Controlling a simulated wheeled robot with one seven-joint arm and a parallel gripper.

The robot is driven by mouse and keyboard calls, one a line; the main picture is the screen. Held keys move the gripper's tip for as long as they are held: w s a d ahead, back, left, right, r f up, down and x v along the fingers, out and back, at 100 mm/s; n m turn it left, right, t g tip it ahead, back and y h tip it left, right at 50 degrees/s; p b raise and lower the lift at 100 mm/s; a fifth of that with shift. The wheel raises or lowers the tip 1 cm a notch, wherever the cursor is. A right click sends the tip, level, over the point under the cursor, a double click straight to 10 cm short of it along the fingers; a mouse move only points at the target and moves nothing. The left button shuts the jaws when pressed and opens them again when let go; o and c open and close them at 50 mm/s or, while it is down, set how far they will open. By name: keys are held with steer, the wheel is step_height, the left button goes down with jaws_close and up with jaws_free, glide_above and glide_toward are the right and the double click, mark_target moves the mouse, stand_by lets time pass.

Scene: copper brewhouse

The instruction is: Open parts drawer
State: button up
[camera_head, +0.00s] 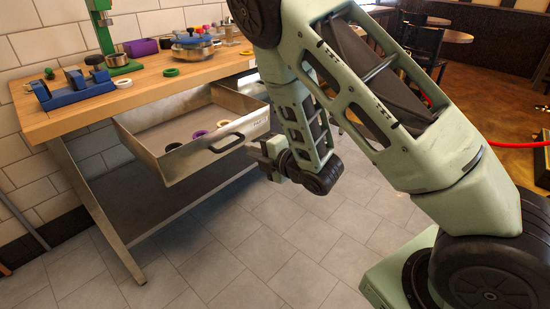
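The metal parts drawer (178,160) stands pulled well out from under the wooden workbench. A few rings lie in it, among them a purple ring (199,134) and a yellow one. Its front panel carries a dark bar handle (227,143) and a small label. My gripper (256,153) is just right of the drawer front, at about the height of the handle, and appears apart from the handle. Its fingers are small and seen from the side, so their opening does not show.
The workbench (50,118) holds a blue fixture (75,90), a green press stand (105,30), a purple bin (141,47) and metal bowls (192,47). A lower shelf (165,205) lies under the drawer. Tiled floor is clear in front. Chairs and round tables stand behind right.

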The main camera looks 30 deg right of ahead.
steer(key=p+v, duration=0.7)
steer(key=p, duration=0.2)
steer(key=shift+s, duration=0.35)
steer(key=shift+d, duration=0.15)
